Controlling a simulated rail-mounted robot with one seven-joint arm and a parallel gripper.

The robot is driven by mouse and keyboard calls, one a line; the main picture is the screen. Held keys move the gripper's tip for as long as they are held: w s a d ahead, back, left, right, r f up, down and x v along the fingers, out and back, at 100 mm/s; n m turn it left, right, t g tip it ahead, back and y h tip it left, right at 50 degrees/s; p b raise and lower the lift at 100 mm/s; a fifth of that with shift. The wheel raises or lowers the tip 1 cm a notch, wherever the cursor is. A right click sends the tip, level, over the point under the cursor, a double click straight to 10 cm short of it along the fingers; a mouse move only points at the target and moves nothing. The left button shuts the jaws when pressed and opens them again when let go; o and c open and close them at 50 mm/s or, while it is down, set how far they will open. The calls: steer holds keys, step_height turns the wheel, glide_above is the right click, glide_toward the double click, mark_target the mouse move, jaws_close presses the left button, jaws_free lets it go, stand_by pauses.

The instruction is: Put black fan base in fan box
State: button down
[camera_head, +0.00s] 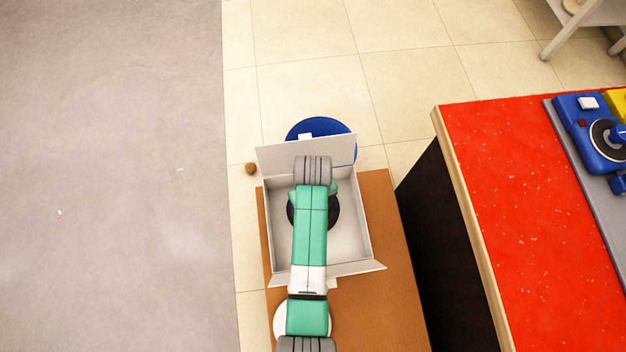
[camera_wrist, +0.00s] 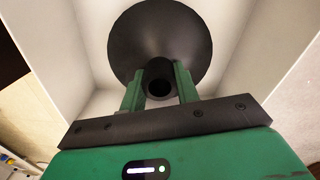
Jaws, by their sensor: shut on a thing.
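The black fan base (camera_wrist: 165,35) is a round disc with a short hollow post, and my gripper (camera_wrist: 158,85) is shut on that post in the wrist view. In the head view the fan base (camera_head: 333,214) shows as a dark disc on both sides of my green arm, within the outline of the fan box. The fan box (camera_head: 352,235) is an open white carton with its flaps out, standing on a brown surface. Its pale inner walls (camera_wrist: 75,65) surround the disc in the wrist view. I cannot tell whether the disc touches the box floor. My gripper is mostly hidden by the arm in the head view.
The brown table (camera_head: 385,260) carries the box. A white round thing (camera_head: 281,318) lies near the box's front, partly behind my arm. A blue round thing (camera_head: 322,127) stands behind the box. A red-topped counter (camera_head: 500,190) with a blue device (camera_head: 590,130) is at right.

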steer(key=shift+f, duration=0.55)
steer(key=shift+r, duration=0.1)
steer(key=c, duration=1)
jaws_free()
steer(key=shift+c, duration=0.2)
step_height(320, 180, up, 12)
steer(key=p, duration=0.5)
steer(key=shift+p, duration=0.35)
